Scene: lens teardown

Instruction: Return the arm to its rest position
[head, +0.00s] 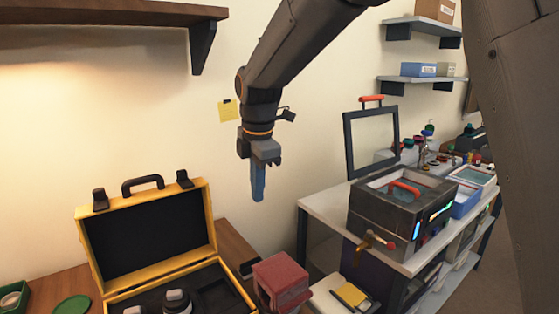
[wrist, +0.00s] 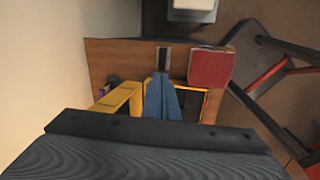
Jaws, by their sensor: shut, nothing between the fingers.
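My gripper (head: 258,185) hangs from my arm in the middle of the head view, pointing down, with its blue fingers together and empty. It is in the air in front of the wall, above the gap between the wooden table and the white bench. In the wrist view the blue fingers (wrist: 162,100) are together and show over the edge of the yellow case. Nothing is between or touching the fingertips as far as I can see.
An open yellow case (head: 147,280) stands on the wooden table (head: 232,246) at the lower left. A red block (head: 281,280) is beside it. Shelves (head: 422,25) hang at upper right.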

